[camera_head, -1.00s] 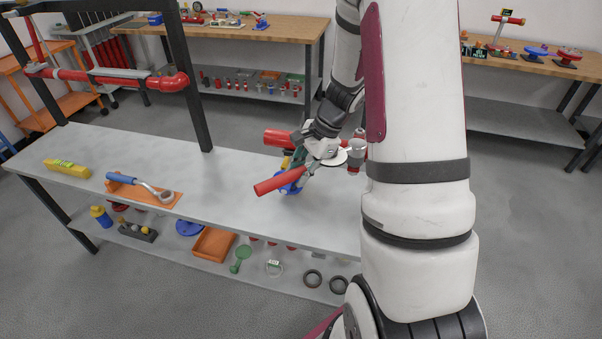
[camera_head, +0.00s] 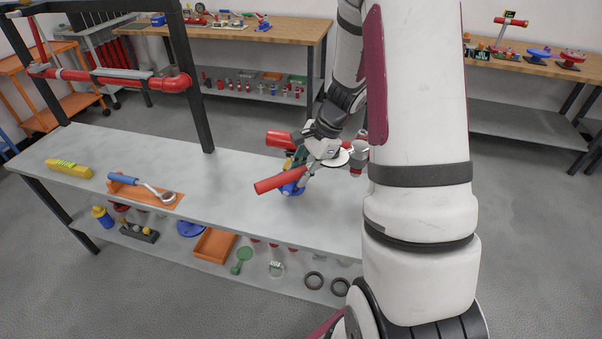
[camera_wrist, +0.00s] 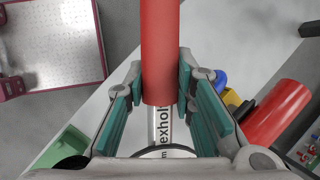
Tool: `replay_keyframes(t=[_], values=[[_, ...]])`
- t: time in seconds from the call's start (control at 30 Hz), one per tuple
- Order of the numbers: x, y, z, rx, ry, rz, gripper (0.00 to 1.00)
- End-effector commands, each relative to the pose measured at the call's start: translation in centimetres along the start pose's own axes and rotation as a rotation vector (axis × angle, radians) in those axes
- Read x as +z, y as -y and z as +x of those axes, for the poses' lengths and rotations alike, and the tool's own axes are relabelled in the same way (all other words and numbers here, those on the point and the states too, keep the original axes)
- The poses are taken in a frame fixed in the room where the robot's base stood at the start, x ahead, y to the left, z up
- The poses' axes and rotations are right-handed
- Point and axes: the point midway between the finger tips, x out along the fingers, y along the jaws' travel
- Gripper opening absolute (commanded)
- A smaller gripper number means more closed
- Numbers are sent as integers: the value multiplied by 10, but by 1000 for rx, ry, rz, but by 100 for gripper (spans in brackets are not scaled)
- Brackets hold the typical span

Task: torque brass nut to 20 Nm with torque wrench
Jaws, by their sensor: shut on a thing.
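My gripper (camera_wrist: 160,88) is shut on a red cylinder (camera_wrist: 160,45), with a teal finger pad at each side of it. A pale shaft with dark lettering (camera_wrist: 163,125) continues from its near end. In the head view my gripper (camera_head: 313,166) is over the grey bench, and a red cylinder (camera_head: 278,180) sticks out to its lower left. A blue-handled tool (camera_head: 141,184) with a round metal head lies on an orange holder (camera_head: 125,192), resembling a wrench. I cannot make out a brass nut.
A second red cylinder (camera_head: 279,139) lies just beyond my gripper, and also shows in the wrist view (camera_wrist: 275,115). Blue and yellow parts (camera_wrist: 231,98) sit near it. A yellow tool (camera_head: 68,168) lies at the bench's left. The grey bench (camera_head: 220,190) is clear mid-left.

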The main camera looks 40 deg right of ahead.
Motion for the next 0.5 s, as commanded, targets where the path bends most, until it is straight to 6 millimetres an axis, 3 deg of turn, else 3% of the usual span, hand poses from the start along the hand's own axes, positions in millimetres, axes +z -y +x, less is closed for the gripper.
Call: replay_keyframes(t=[0.5], values=[[-2,14,2,-28,-16,61,0]])
